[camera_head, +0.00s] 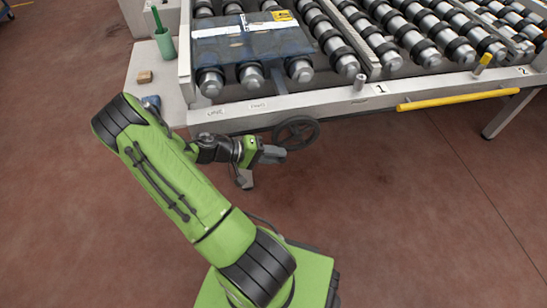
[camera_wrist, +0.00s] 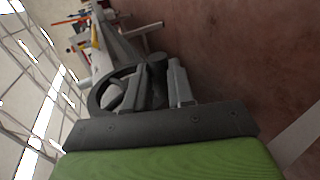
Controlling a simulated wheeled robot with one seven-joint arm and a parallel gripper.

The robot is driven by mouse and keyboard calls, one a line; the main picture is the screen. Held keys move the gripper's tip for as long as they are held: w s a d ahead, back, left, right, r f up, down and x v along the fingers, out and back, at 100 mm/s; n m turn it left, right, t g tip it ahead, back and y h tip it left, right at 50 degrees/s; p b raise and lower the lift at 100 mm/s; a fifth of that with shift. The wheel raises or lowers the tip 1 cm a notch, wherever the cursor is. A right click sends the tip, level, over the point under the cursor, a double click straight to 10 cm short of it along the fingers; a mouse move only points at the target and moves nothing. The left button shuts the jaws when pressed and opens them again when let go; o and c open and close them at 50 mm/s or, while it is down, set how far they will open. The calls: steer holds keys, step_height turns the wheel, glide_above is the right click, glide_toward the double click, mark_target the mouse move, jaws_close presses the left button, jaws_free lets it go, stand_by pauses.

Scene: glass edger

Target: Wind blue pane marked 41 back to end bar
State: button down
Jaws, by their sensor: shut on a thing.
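The blue pane (camera_head: 250,46) lies flat on rollers at the upper left of the conveyor in the head view. It carries a white strip and a yellow tag (camera_head: 283,15), whose writing is too small to read. A dark handwheel (camera_head: 296,133) hangs below the front rail. My gripper (camera_head: 279,154) is at the wheel's lower left rim. In the wrist view, my gripper (camera_wrist: 166,84) has its fingers close together beside the handwheel (camera_wrist: 100,97). It is shut on what appears to be the wheel's handle, mostly hidden by the fingers. I cannot tell which part is the end bar.
The front rail (camera_head: 320,103) bears small labels and the numbers 1 and 2. A yellow bar (camera_head: 458,99) runs along it at right. A green cup (camera_head: 165,43) and a wooden block (camera_head: 145,77) sit on the left ledge. Floor is clear at right.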

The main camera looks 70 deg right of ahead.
steer(key=shift+s+f+g+h+b, duration=0.1)
steer(key=shift+f+g+h+b, duration=0.2)
steer(key=shift+f+b, duration=0.2)
steer(key=c, duration=1)
jaws_free()
steer(key=shift+r, duration=0.1)
steer(key=shift+o, duration=0.2)
steer(key=p+v, duration=0.3)
steer(key=v, duration=1.2)
steer(key=shift+w, duration=0.35)
steer(key=shift+a, duration=0.1)
